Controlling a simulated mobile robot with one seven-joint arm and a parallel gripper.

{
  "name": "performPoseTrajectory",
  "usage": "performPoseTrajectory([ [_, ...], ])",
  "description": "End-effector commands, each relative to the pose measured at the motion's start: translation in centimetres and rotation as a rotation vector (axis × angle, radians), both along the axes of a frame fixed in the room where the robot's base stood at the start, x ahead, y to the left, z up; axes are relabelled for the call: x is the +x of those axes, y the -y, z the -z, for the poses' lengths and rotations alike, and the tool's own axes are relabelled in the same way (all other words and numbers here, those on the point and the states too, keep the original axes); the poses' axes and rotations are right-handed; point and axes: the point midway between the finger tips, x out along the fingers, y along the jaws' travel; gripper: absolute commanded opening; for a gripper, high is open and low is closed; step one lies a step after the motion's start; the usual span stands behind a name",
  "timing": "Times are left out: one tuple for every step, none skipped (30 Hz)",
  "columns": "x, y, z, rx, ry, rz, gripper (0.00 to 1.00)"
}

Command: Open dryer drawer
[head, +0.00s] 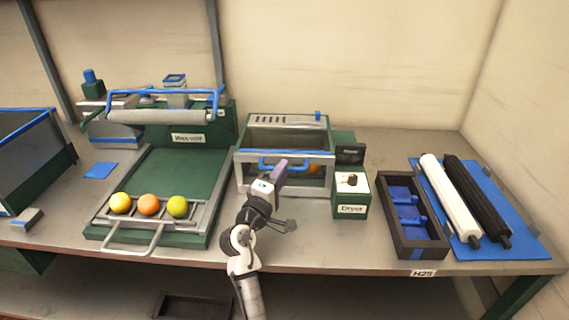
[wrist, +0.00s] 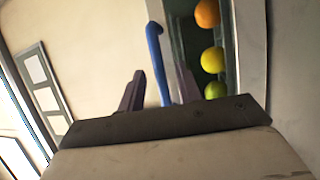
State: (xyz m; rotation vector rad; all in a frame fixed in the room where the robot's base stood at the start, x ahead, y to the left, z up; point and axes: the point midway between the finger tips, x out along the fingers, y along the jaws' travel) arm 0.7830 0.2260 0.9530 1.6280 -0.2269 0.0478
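The dryer (head: 243,180) is a grey and green box with a "Dryer" label on the block at its right. Its drawer front carries a blue bar handle (head: 268,165), and an orange fruit (head: 314,168) shows behind the front. My gripper (head: 280,168) is right in front of the handle and hides part of it. In the wrist view my gripper (wrist: 160,77) is open. The blue handle (wrist: 154,50) appears between its two fingers; I cannot tell whether they touch it. An orange fruit (wrist: 207,13), a yellow one (wrist: 212,60) and a yellow-green one (wrist: 215,90) show behind the front.
A green wash unit (head: 185,170) with three fruits on its front rack (head: 150,228) stands to the left. A dark tray with blue inserts (head: 425,255) and white and black rollers (head: 447,195) lie to the right. The bench front edge is clear below the dryer.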

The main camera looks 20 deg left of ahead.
Motion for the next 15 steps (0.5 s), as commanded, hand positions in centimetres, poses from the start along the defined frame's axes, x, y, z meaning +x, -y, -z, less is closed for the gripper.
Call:
performPoseTrajectory([
  [0.8,0.1,-0.3,-0.001,0.000,0.001,0.34],
  [1.1,0.2,-0.4,-0.001,0.001,0.002,0.34],
  [1.5,0.2,-0.4,-0.001,0.001,0.002,0.34],
  [1.8,0.2,-0.4,-0.001,0.000,0.001,0.34],
  [2.0,0.2,-0.5,-0.001,0.001,0.001,0.34],
  [2.2,0.2,-0.5,-0.001,0.001,0.000,0.34],
  [2.3,0.3,-0.5,-0.001,0.001,-0.001,0.34],
  [2.4,0.3,-0.4,-0.001,0.001,-0.001,0.34],
  [2.5,0.3,-0.4,-0.001,0.000,-0.001,0.34],
  [2.5,0.3,-0.4,-0.001,0.000,-0.001,0.34],
  [2.5,0.3,-0.4,-0.001,0.000,-0.001,0.34],
  [2.5,0.3,-0.4,-0.001,0.000,-0.001,0.34],
  [2.5,0.3,-0.4,-0.001,0.000,-0.001,0.34],
  [2.5,0.3,-0.4,-0.001,0.000,-0.001,0.34],
  [2.5,0.3,-0.4,-0.001,0.001,-0.001,0.34],
])
